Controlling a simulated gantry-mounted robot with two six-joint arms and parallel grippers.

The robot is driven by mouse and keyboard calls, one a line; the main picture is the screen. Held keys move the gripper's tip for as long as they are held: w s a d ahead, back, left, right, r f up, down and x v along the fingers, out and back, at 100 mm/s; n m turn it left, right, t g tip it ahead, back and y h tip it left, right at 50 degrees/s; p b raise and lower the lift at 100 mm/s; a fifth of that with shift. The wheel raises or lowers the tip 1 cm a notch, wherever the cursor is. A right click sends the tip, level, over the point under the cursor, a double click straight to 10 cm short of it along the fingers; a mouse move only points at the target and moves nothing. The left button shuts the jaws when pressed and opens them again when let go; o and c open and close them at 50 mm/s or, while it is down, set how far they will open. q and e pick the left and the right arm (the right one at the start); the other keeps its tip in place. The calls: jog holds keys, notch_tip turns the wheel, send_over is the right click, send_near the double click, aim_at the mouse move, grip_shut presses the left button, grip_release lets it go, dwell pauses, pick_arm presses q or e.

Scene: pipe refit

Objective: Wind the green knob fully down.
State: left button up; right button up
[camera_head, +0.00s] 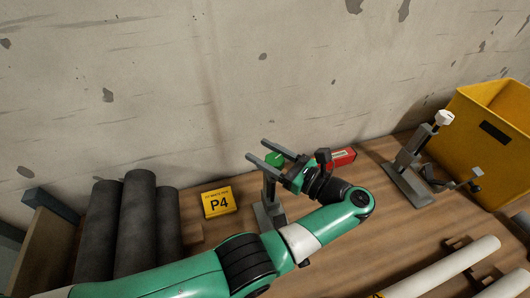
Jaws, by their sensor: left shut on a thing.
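The green knob (274,159) sits at the top of a grey metal stand (268,200) near the middle of the wooden bench. My left gripper (257,149) reaches in from the right side of the stand, with one finger on each side of the knob, and is shut on it. The fingers' tips extend past the knob to the left. The gripper and forearm hide part of the stand, so how far the knob is wound cannot be told. My right gripper is not in view.
Dark pipes (137,222) stand at the left. A red box (341,158) lies behind my wrist. A second stand with a white knob (444,118) and a yellow bin (490,105) are at the right. Pale pipes (445,268) lie in front.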

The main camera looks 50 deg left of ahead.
pick_arm(q)
jog(key=o, duration=1.4)
jog(key=shift+a, duration=0.2)
jog(key=shift+c, duration=0.2)
jog(key=shift+d, duration=0.1)
